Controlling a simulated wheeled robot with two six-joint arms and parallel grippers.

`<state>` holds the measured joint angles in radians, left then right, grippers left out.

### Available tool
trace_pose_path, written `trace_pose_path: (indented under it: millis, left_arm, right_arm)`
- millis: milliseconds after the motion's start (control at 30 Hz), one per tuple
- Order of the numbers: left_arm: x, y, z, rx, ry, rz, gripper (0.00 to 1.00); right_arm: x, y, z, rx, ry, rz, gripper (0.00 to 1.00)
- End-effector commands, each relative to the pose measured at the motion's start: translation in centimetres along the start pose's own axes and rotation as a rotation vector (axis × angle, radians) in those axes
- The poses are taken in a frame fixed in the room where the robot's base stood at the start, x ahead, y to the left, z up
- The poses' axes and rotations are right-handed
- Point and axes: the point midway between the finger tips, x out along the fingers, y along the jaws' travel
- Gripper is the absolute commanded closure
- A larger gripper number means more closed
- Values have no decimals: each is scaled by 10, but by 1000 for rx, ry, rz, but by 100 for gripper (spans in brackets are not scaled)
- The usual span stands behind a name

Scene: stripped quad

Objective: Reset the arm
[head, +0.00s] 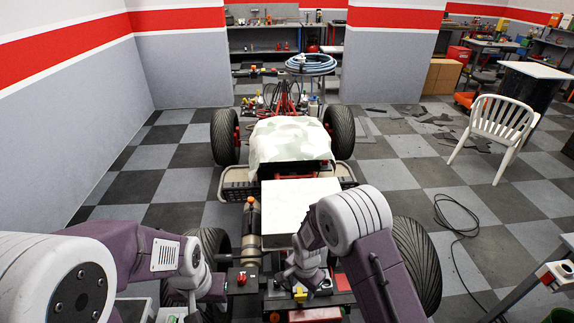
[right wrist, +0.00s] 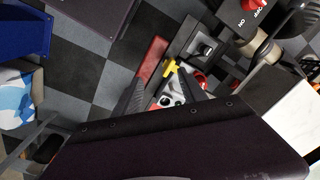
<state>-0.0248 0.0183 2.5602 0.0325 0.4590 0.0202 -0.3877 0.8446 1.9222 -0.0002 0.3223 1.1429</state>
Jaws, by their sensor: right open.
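My right arm (head: 352,225) reaches over the rear of the stripped quad, and its gripper (head: 302,285) points down there. In the right wrist view the right gripper (right wrist: 163,92) has its two dark fingers apart, with nothing seen held between them. A yellow T-shaped part (right wrist: 170,67) shows just beyond the fingertips. My left arm (head: 140,255) is bent in from the left, with its wrist near the quad's left rear wheel. The left gripper (head: 197,300) is small and partly hidden, so its jaws cannot be made out.
The quad carries a pale cloth (head: 290,140) and a white box (head: 298,205); a red button (head: 241,279) sits on its rear. Wheels flank it. A white chair (head: 497,130) and a black cable (head: 455,222) are on the right. Checkered floor on the left is clear.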

Motion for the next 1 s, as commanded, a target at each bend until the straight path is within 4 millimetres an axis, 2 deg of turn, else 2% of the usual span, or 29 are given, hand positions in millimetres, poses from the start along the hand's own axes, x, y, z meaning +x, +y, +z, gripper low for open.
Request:
trace_pose_path:
  millis: [133,267,367,533,633,700,800,900,1000]
  left_arm:
    - [0,0,0,0,0,0,64]
    - [0,0,0,0,0,0,64]
    - [0,0,0,0,0,0,64]
    - [0,0,0,0,0,0,64]
    - [0,0,0,0,0,0,64]
    - [0,0,0,0,0,0,64]
    - [0,0,0,0,0,0,64]
    - [0,0,0,0,0,0,64]
    - [0,0,0,0,0,0,64]
  right_arm:
    - [-28,-6,-23,49,29,-54,51]
    - [-61,0,-45,106,59,-103,51]
    - [-89,12,-60,135,82,-132,51]
    - [-134,52,-73,95,125,-156,51]
    - [-157,86,-69,1,147,-149,51]
    - [-168,115,-57,-118,153,-126,51]
    - [-167,148,-32,-337,123,-77,51]
    - [-157,166,-11,-531,68,-32,51]
    - [-156,170,-7,-662,52,-20,51]
